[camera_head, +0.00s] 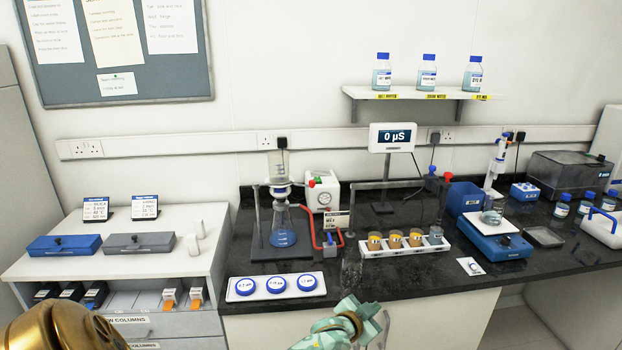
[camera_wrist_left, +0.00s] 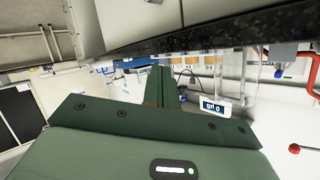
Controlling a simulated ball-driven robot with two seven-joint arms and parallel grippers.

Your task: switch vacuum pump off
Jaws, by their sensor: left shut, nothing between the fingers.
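The vacuum pump (camera_head: 322,191) is a white box with a round gauge and a red knob. It stands on the dark bench behind the filter flask (camera_head: 283,228), and a red hose runs nearby. Whether its switch is on or off is too small to tell. My left gripper (camera_head: 346,320) is low at the front edge of the bench, well short of the pump and apart from it. In the left wrist view its green fingers (camera_wrist_left: 162,86) are shut with nothing between them. A red knob (camera_wrist_left: 294,148) and red hose (camera_wrist_left: 307,66) show there at the right. My right gripper is not in view.
A white tray with blue-lidded dishes (camera_head: 276,286) lies at the bench's front. A rack of amber jars (camera_head: 405,251) stands right of the flask. The meter display (camera_head: 393,137) reads 0 µS. A blue stirrer (camera_head: 500,247) stands further right.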

